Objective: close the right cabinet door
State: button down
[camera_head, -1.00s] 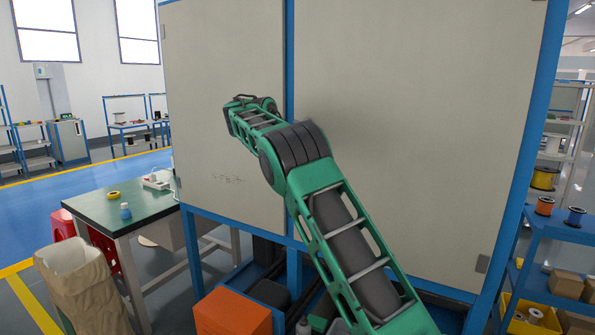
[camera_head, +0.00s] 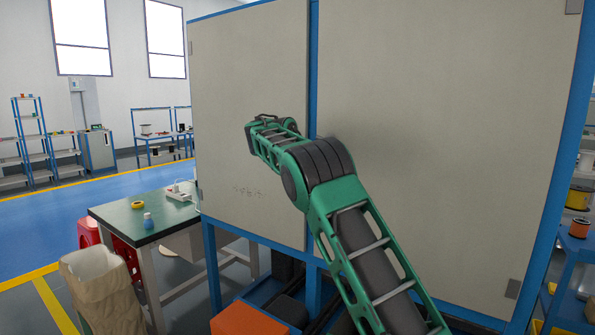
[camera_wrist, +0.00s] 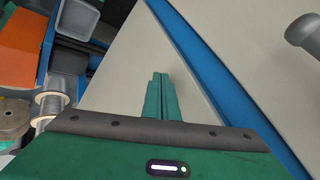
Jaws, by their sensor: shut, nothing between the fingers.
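The right cabinet door (camera_head: 450,130) is a large pale panel on the right of the head view. It looks flush within the blue frame, with no clear gap at its edges. The left cabinet door (camera_head: 250,75) is a matching pale panel and also looks flush. A blue post (camera_head: 314,60) stands between them. My arm crosses in front of the right door, and its end is over the left door. In the wrist view my gripper (camera_wrist: 160,76) is shut and empty, its fingers over a pale panel beside the blue post. I cannot tell whether they touch it.
A green-topped table (camera_head: 165,210) stands left of the cabinet, with a paper sack (camera_head: 98,275) in front. An orange box (camera_head: 248,318) is below the doors. Blue shelving (camera_head: 572,250) is at the right edge. Blue floor (camera_head: 45,222) lies open at left.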

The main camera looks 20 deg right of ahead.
jog(key=a+v, duration=0.1)
jog(key=v, duration=1.1)
jog(key=shift+w+a, duration=0.2)
jog(key=shift+a, duration=0.15)
jog(key=s+d+f+n+g+y, duration=0.1)
jog(key=s+d+n+y, duration=0.1)
jog(key=s+d, duration=0.7)
jog(key=s+d+f+n+g+y, duration=0.1)
jog(key=s+d+f+n, duration=0.1)
jog(key=s+d, duration=0.7)
jog(key=s+d+f+n+y, duration=0.15)
jog(key=s+f+n, duration=0.3)
jog(key=s, duration=0.95)
jog(key=s+a+f+n+y, duration=0.1)
jog(key=s+a+f+n, duration=0.3)
jog(key=s+a+f, duration=0.3)
jog(key=s+a+f+n+y, duration=0.1)
jog(key=s+a+f+n, duration=0.3)
jog(key=s, duration=1.3)
jog(key=a+f, duration=0.3)
jog(key=f, duration=0.1)
jog(key=shift+n+y, duration=0.35)
